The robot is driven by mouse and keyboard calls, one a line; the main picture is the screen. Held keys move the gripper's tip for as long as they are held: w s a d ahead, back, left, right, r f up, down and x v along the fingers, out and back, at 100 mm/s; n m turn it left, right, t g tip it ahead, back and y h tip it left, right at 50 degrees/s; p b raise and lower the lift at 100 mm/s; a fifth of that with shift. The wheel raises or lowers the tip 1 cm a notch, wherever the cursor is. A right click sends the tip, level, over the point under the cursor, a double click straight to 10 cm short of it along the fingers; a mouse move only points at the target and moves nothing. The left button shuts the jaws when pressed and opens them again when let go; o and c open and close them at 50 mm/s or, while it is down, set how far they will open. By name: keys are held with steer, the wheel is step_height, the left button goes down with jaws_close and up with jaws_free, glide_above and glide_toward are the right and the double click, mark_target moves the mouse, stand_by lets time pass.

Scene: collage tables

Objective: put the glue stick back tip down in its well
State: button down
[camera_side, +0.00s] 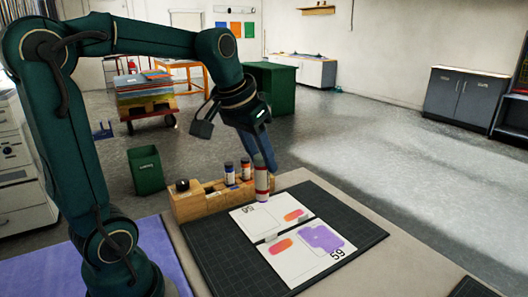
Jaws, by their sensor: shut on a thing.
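My gripper (262,166) is shut on the glue stick (262,184), a pale upright cylinder with reddish bands. The stick is at the right end of the wooden block (203,204). I cannot tell whether its lower end is inside a well or just in front of the block. Its tip and the well are not clear at this size.
A dark round-topped item (182,186) sits at the block's left end. In front, a white collage sheet (268,222) with orange and purple shapes lies on a dark cutting mat (350,223). A green bin (146,170) stands behind. The mat's right side is clear.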

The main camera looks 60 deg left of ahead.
steer(key=s+a+n+g+y, duration=0.3)
steer(key=a+n, duration=0.5)
steer(key=a, duration=1.3)
steer(key=shift+t, duration=0.5)
steer(key=shift+s+d+f, duration=0.1)
steer(key=shift+s+f, duration=0.1)
steer(key=shift+f, duration=0.7)
steer(key=shift+s+a+f, duration=0.1)
steer(key=shift+s+f, duration=0.05)
steer(key=shift+f, duration=0.7)
steer(key=shift+s+d+f, duration=0.1)
steer(key=shift+s+f, duration=0.1)
steer(key=shift+f, duration=0.7)
steer(key=shift+f, duration=0.35)
steer(key=shift+f, duration=0.95)
steer(key=shift+f, duration=0.9)
steer(key=shift+f, duration=0.2)
steer(key=shift+f, duration=0.2)
steer(key=shift+f, duration=0.3)
